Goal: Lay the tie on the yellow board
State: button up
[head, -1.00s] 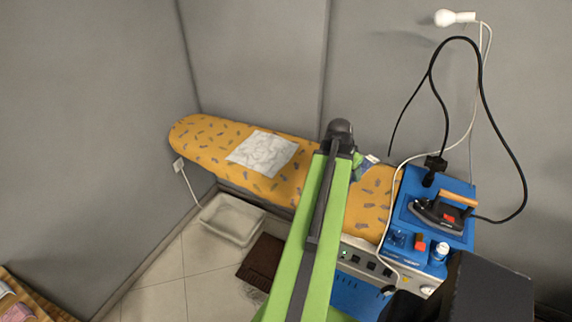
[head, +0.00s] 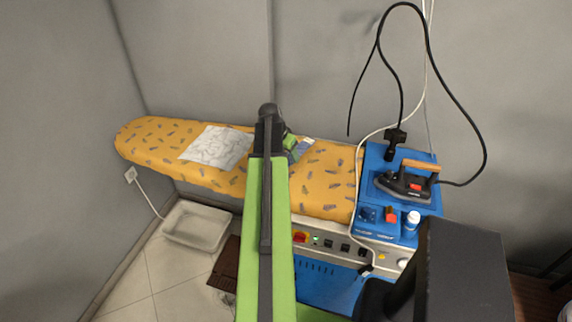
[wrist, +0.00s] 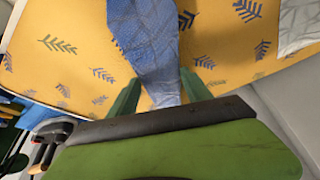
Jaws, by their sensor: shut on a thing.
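The yellow board (head: 325,180) is a long ironing board with a grey leaf print, along the back wall in the head view. It also fills much of the wrist view (wrist: 75,60). The tie is a blue patterned strip (wrist: 150,45) in the wrist view, running from the top edge down between my green fingers. My gripper (wrist: 160,90) is shut on its narrower end. In the head view my gripper (head: 290,144) is over the board's middle, with a bit of the tie (head: 301,149) beside it. I cannot tell whether the tie touches the board.
A white cloth (head: 215,146) lies on the board left of my gripper. An iron (head: 405,186) rests on the blue stand (head: 375,158) at the right, with a spray bottle (head: 411,222) and hanging cords. A white tray (head: 197,226) is on the floor below. Walls stand close behind and left.

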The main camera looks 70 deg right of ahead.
jog(key=shift+f+b, duration=0.8)
jog(key=shift+f, duration=0.7)
jog(key=o, duration=1.4)
jog(key=shift+r, duration=0.1)
jog(key=shift+c, duration=0.2)
jog(key=shift+r, duration=0.1)
jog(key=shift+r+p, duration=0.25)
jog(key=shift+p, duration=0.2)
jog(key=p+v, duration=1)
jog(key=v, duration=0.1)
jog(key=shift+r+p, duration=0.3)
jog(key=shift+p, duration=0.05)
jog(key=shift+w+a, duration=0.1)
